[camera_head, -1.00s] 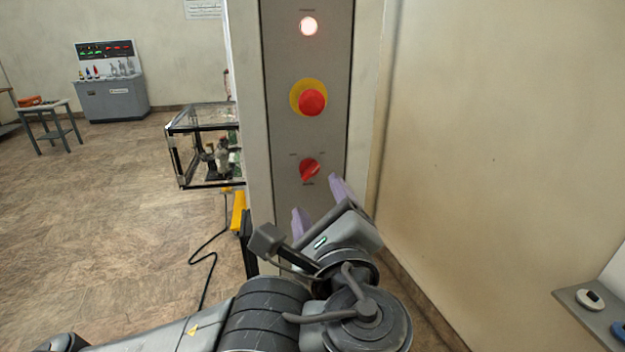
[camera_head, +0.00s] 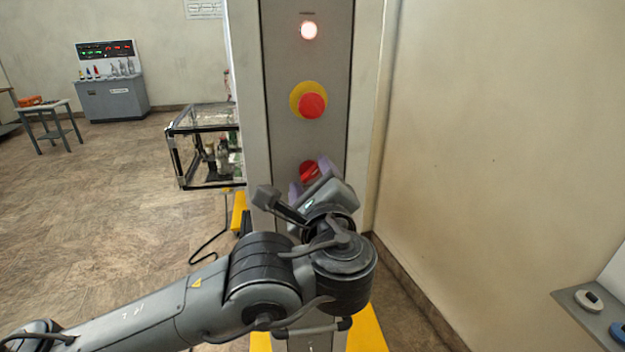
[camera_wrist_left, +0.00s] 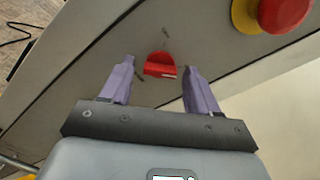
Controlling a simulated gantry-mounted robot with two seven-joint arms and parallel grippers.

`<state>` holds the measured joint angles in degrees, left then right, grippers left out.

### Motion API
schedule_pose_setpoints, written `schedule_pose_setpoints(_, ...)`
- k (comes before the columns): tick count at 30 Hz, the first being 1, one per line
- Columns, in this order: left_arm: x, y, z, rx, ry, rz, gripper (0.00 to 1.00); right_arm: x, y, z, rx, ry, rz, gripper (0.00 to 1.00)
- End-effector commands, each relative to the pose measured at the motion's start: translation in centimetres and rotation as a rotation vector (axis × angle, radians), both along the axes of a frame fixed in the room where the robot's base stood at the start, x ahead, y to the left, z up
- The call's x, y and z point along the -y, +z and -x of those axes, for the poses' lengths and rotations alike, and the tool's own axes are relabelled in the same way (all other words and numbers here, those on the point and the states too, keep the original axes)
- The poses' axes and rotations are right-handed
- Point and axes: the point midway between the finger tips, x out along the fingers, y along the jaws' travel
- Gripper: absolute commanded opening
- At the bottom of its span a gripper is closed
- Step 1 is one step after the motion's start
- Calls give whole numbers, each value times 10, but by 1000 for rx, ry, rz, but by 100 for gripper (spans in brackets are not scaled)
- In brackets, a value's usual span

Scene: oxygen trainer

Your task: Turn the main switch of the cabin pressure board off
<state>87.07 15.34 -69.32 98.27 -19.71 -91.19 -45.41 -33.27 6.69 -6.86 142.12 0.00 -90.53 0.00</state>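The main switch (camera_head: 309,171) is a red rotary knob low on the grey panel of the upright board (camera_head: 282,60). In the left wrist view the red knob (camera_wrist_left: 160,65) lies between and just beyond the two purple fingertips. My left gripper (camera_head: 310,178) is in front of the knob, its fingers spread on either side; in the left wrist view the gripper (camera_wrist_left: 157,72) is open with a gap on both sides of the knob. In the head view the gripper hides the knob's lower part. My right gripper is not in view.
Above the switch are a red emergency button (camera_head: 312,105) on a yellow ring and a lit white lamp (camera_head: 309,30). A glass tank (camera_head: 205,145) stands behind at left. A wall is on the right, with a small shelf (camera_head: 600,310) at lower right.

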Motion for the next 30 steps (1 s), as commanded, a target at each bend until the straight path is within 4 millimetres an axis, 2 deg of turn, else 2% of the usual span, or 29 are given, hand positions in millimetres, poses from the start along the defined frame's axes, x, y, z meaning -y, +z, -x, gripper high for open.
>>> schedule_pose_setpoints(1,0,0,0,0,0,0,52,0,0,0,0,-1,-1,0)
schedule_pose_setpoints(9,0,0,0,0,0,0,11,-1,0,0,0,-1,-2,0)
schedule_pose_setpoints(14,0,-1,0,0,1,6,10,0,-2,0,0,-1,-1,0)
schedule_pose_setpoints(20,0,-4,0,9,1,55,10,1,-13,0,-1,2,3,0)
schedule_pose_setpoints(30,0,-8,0,45,1,292,10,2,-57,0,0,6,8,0)
